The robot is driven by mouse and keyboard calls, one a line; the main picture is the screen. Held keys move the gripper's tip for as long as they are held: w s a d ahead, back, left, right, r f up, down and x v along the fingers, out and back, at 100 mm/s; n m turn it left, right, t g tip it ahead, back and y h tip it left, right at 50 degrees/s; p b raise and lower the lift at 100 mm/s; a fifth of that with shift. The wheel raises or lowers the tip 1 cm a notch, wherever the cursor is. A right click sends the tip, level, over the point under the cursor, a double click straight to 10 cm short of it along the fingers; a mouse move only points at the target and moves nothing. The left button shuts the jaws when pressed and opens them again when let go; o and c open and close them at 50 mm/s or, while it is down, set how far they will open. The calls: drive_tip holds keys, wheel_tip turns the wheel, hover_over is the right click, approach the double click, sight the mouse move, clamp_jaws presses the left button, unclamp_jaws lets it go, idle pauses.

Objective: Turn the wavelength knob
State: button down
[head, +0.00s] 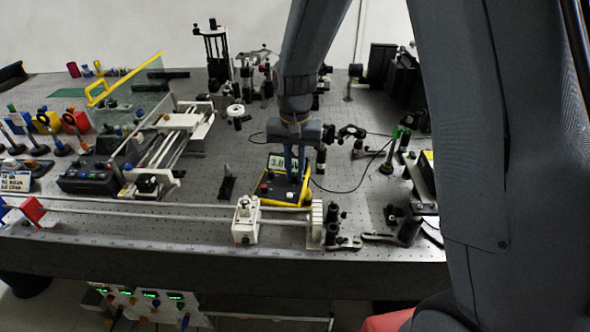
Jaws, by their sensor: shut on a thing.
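The meter box (275,199), black with yellow edges, sits on the perforated bench top near the middle of the head view. Its lit display (278,162) starts with "3.8", and the rest is covered by my gripper. My gripper (294,178) points down over the right part of the box, its fingers close together on the box's top face. It is shut on the wavelength knob there, which the fingers almost wholly hide. Small red and white parts show on the panel beside the fingers.
A white carriage (245,220) on a long rail stands just in front of the box. Dark optics posts (333,222) stand to its right, and a black cable curves behind them. A slide stage (165,150) is at left.

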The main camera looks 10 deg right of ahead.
sight(295, 175)
drive_tip(key=c, duration=1.7)
unclamp_jaws()
drive_tip(key=shift+r+b, duration=1.1)
drive_tip(key=shift+r, duration=2.85)
